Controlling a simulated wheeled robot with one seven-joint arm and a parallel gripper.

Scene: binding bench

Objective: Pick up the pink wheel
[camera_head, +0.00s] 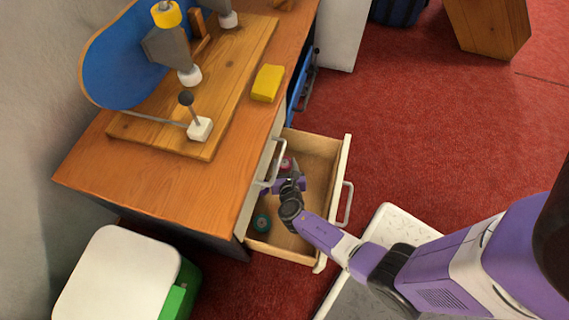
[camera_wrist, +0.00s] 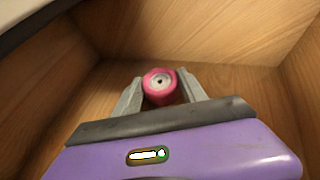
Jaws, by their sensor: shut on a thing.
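The pink wheel (camera_wrist: 160,87) is between the two grey fingers of my gripper (camera_wrist: 161,92) in the wrist view, with its pale hub facing the camera. My gripper is shut on it, inside the open wooden drawer (camera_wrist: 225,50). In the head view a small bit of the pink wheel (camera_head: 285,164) shows near the drawer's back, beside my gripper (camera_head: 291,170). Most of it is hidden there by my gripper and the bench. I cannot tell whether the wheel touches the drawer floor.
The open drawer (camera_head: 323,147) also holds a dark green round thing (camera_head: 262,221) near its front-left corner. The bench top (camera_head: 150,180) overhangs the drawer's back. A yellow block (camera_head: 267,83) lies on the bench. A bin with a white lid (camera_head: 118,275) stands at the lower left.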

